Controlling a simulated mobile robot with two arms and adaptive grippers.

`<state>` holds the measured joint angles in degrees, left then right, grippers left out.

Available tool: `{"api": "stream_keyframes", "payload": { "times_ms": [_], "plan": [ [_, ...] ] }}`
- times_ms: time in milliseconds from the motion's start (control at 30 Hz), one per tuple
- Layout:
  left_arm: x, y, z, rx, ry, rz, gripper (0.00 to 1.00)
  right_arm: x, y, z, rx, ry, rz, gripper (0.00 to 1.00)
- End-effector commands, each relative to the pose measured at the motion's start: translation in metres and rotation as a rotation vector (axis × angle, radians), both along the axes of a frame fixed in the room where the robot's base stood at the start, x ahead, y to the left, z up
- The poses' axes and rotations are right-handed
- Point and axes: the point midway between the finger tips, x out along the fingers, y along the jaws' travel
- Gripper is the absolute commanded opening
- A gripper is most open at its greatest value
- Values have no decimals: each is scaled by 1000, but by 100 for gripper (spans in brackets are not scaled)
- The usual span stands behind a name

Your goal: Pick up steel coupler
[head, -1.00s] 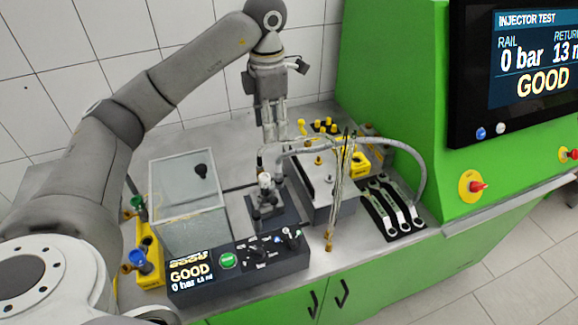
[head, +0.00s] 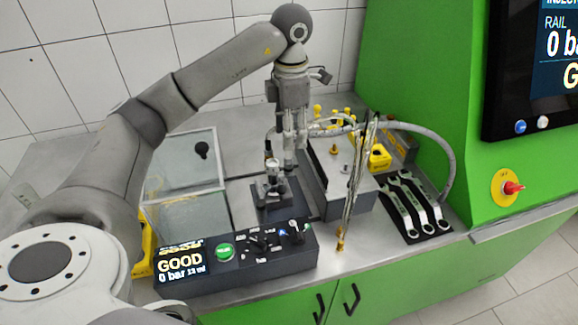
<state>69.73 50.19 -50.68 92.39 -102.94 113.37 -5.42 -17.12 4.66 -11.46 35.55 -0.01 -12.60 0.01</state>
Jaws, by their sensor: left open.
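I cannot clearly pick out the steel coupler; a small part near my left fingertips or at the hose end may be it, but it is too small to tell. My left gripper (head: 291,160) points down, open, close behind and to the right of the small clamp fixture (head: 272,185) that stands on a dark plate. A grey braided hose (head: 400,127) arches from near the gripper over the steel block to the right. The fingers partly hide the hose's left end. My right gripper is not in view.
A control box with a GOOD display (head: 235,258) stands at the bench's front edge. A clear-walled tank (head: 185,215) is at left. Wrenches (head: 415,205) lie at right beside the green cabinet (head: 420,60).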

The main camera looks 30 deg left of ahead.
Motion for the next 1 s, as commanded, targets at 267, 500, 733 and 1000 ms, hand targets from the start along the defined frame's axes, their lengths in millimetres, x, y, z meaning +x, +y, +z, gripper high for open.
{"api": "stream_keyframes", "payload": {
  "times_ms": [267, 500, 733, 1000],
  "plan": [
    [-1, 0, -38, 0, 4, -1, 46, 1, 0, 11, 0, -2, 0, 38],
    [-2, 2, -52, 0, 5, 0, 46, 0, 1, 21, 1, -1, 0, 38],
    [-2, 5, -84, 0, 5, 0, 46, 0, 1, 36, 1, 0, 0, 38],
    [-2, 5, -96, 1, 1, -1, 46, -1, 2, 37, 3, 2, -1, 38]
  ]
}}
